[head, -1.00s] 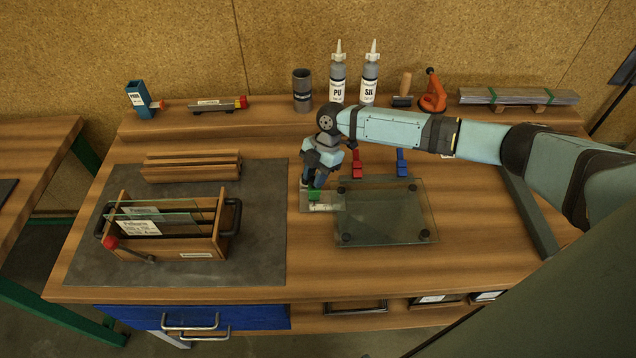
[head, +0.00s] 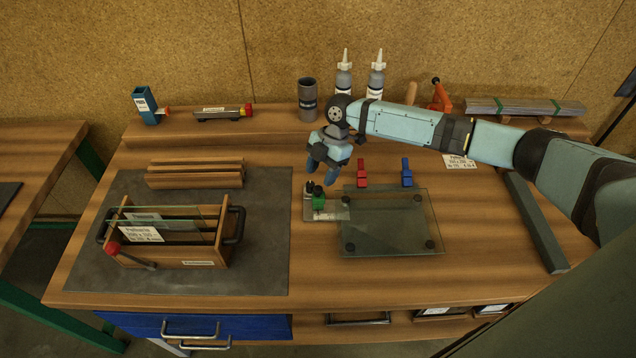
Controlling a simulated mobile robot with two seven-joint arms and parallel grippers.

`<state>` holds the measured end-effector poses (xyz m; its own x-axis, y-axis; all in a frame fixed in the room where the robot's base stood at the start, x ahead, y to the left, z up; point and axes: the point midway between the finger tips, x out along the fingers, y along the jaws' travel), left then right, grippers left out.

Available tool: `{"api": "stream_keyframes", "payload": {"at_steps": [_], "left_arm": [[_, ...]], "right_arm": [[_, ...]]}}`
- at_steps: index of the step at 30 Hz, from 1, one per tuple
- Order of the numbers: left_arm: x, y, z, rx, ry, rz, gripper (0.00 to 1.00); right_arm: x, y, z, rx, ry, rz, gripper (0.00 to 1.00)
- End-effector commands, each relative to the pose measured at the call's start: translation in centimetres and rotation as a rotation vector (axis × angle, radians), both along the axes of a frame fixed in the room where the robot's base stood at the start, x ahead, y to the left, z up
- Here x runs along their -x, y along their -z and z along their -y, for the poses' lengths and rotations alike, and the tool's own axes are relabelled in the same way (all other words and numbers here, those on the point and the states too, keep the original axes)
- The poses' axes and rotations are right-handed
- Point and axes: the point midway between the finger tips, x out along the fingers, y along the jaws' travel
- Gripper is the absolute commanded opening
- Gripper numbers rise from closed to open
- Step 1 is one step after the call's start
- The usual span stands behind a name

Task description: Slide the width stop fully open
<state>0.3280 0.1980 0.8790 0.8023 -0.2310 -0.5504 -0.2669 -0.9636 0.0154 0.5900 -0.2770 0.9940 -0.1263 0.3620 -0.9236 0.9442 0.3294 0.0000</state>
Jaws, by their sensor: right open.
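A small green block (head: 318,201) with a dark part beside it sits on a small pale plate (head: 338,214) at the left edge of a glass sheet (head: 390,223). I cannot tell whether this green block is the width stop. A red clip-like piece (head: 361,174) and a blue one (head: 406,173) stand at the back edge of the glass. My right gripper (head: 322,176) points down just above and behind the green block, open and apart from it, with nothing seen between its fingers. My left gripper is not in view.
A wooden rack (head: 199,251) holding glass panes, with a red-knobbed lever, stands on the dark mat (head: 125,270) at left. Wooden strips (head: 195,173) lie behind it. A long dark bar (head: 540,222) lies at right. Bottles (head: 343,82) and tools line the rear shelf.

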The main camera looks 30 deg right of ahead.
Motion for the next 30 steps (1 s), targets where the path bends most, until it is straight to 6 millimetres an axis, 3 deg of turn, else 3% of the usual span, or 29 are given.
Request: {"api": "stream_keyframes", "payload": {"at_steps": [6, 13, 18, 30], "left_arm": [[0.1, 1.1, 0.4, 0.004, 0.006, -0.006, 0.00], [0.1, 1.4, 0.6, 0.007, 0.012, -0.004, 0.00], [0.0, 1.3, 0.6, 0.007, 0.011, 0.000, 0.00], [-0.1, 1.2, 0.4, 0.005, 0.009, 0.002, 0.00]], "right_arm": [[-0.8, -4.7, 1.9, 0.001, 0.001, 0.005, 0.53], [-1.2, -8.0, 3.0, 0.000, 0.000, 0.002, 0.53], [-1.3, -9.0, 3.3, -0.001, -0.001, 0.002, 0.53], [-1.3, -9.0, 3.3, 0.000, -0.002, 0.001, 0.53]]}}
